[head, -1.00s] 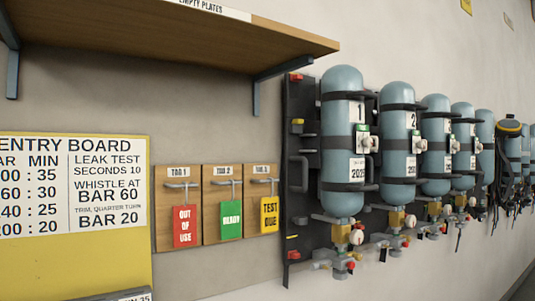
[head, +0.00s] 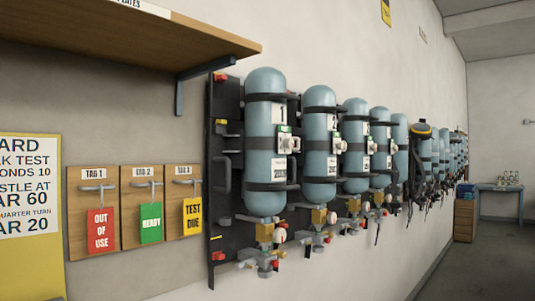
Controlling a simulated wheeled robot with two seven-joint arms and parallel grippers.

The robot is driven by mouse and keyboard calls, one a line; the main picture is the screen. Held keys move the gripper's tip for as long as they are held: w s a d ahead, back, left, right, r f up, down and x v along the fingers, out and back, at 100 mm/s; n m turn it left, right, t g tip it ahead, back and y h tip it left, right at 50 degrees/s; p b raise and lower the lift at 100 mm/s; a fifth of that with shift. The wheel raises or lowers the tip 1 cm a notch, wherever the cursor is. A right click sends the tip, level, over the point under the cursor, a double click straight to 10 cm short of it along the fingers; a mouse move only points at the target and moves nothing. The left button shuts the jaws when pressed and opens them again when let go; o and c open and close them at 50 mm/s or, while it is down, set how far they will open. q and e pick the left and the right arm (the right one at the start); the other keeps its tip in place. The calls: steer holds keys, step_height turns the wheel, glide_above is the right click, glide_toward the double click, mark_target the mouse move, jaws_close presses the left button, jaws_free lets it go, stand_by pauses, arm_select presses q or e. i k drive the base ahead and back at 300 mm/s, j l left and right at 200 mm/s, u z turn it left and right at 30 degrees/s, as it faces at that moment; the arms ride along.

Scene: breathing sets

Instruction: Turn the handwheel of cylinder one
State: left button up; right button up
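Cylinder one (head: 265,110) is a blue-grey upright bottle with a "1" label, strapped by black bands to a dark backplate (head: 224,170) on the wall. A brass valve block (head: 264,233) sits under it, with a pale round knob (head: 279,236) at its right and red-tipped fittings below. A white fitting with a green label (head: 288,143) is on the cylinder's right side. I cannot tell for sure which round part is the handwheel. Neither of my grippers is in view.
Cylinder two (head: 319,140) and several more hang in a row to the right. A wooden shelf (head: 130,40) juts out at upper left. Red, green and yellow tags (head: 150,222) hang on boards. Open floor (head: 480,265) and a table (head: 500,190) lie at far right.

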mark_target(279, 235)
steer(key=i+l+u, duration=0.15)
steer(key=l, duration=0.45)
steer(key=i+l+u, duration=0.1)
steer(key=i+l, duration=0.25)
steer(key=l, duration=0.25)
steer(key=i+l+u, duration=0.15)
steer(key=l, duration=0.45)
steer(key=i+l+u, duration=0.15)
steer(key=l, duration=0.5)
steer(key=i+l+u, duration=0.1)
steer(key=l, duration=0.6)
steer(key=i+l+u, duration=0.15)
steer(key=l, duration=0.5)
steer(key=i+l+u, duration=0.15)
steer(key=l, duration=0.55)
